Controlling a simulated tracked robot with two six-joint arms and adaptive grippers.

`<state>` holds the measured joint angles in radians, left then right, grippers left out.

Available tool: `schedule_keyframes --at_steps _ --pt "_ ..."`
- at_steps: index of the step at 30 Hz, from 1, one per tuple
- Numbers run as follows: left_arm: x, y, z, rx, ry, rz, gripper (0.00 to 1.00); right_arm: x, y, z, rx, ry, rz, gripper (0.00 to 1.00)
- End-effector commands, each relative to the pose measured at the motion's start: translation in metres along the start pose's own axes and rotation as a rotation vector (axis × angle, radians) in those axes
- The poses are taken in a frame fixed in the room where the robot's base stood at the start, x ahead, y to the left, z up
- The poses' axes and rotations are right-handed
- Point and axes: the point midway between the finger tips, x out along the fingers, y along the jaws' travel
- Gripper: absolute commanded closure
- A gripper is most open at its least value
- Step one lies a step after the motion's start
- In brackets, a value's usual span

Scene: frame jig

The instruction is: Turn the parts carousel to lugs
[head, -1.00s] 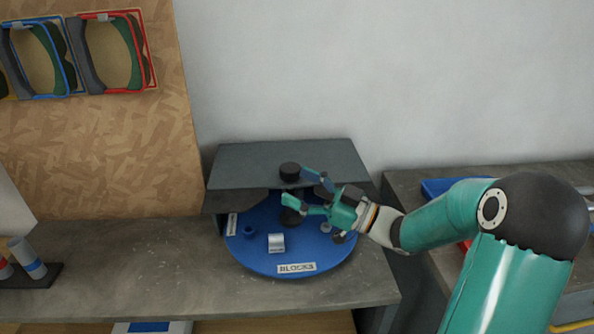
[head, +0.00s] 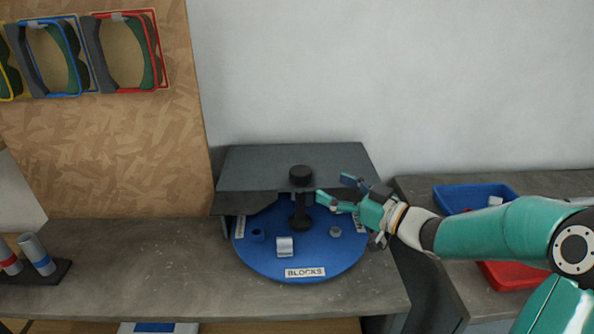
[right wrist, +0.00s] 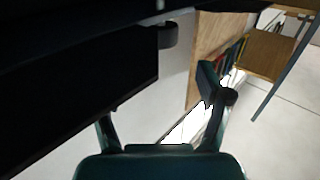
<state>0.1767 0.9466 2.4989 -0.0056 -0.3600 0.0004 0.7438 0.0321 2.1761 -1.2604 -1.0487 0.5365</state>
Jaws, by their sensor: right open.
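The parts carousel is a round blue turntable (head: 305,262) on the bench, partly under a dark grey cover (head: 290,165). My left gripper is out of view.
A blue bin (head: 470,197) and a red bin (head: 503,275) stand on the right bench near my right arm. Coloured frames (head: 128,50) hang on the wooden board at left. A rack of cylinders (head: 40,255) stands at far left.

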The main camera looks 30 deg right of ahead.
Motion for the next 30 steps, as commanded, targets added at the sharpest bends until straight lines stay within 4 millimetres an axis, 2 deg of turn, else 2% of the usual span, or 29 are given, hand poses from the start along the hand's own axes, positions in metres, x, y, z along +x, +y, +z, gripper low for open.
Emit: schedule_keyframes --at_steps 1,6,13,18,27,28,30 --pt "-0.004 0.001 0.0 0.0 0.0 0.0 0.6 0.013 -0.002 -0.002 0.001 0.001 -0.006 0.23" --pt "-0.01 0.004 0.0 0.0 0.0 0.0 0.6 0.05 -0.002 -0.001 0.001 0.0 -0.007 0.23" --pt "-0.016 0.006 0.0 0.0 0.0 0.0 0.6 0.087 -0.001 -0.001 -0.001 0.0 -0.004 0.23" --pt "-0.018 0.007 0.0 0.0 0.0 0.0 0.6 0.1 -0.001 0.0 -0.001 -0.001 -0.002 0.23" --pt "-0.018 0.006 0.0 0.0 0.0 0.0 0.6 0.102 -0.001 0.0 -0.001 0.0 -0.001 0.23" --pt "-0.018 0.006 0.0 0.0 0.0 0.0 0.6 0.102 -0.001 0.0 -0.001 0.0 -0.001 0.25" --pt "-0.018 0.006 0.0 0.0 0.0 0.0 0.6 0.102 -0.001 0.0 -0.001 0.0 -0.001 0.36"
